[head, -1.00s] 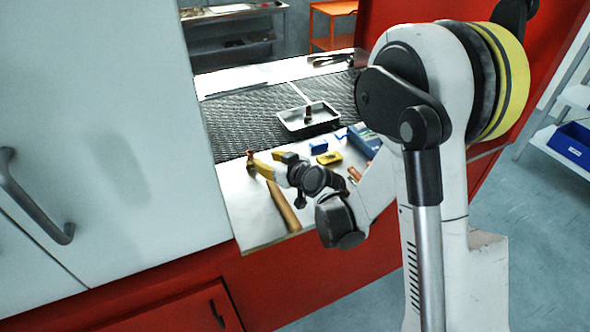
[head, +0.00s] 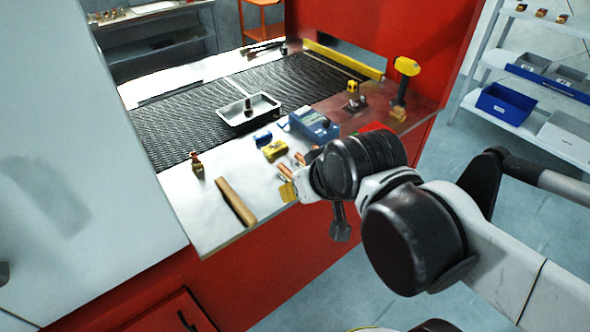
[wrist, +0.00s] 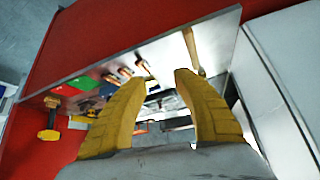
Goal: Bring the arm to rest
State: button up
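My gripper (head: 287,180) is at the front edge of the worktop (head: 213,225) in the head view, partly hidden by my own wrist. In the wrist view its two yellow fingers (wrist: 163,79) stand apart with nothing between them. A grey tray (head: 234,118) with a small dark upright object (head: 248,106) in it sits on the black mesh belt (head: 190,117), well behind the gripper. Copper-coloured pieces (head: 299,159) lie close to the gripper; I cannot tell whether they touch it.
A wooden handle (head: 236,202) and a small brush-like item (head: 197,165) lie to the left. A yellow block (head: 275,150), a blue device (head: 314,124) and an upright yellow drill (head: 405,72) stand further back. Shelves with a blue bin (head: 505,104) are at the right.

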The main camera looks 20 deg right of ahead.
jog(key=s, duration=0.1)
jog(key=s+d, duration=0.1)
jog(key=shift+s+d+f+m+h, duration=0.2)
jog(key=shift+s+m+h, duration=0.1)
notch_tip(320, 180, down, 3)
jog(key=b, duration=0.3)
jog(key=shift+f, duration=0.1)
dwell(0.6)
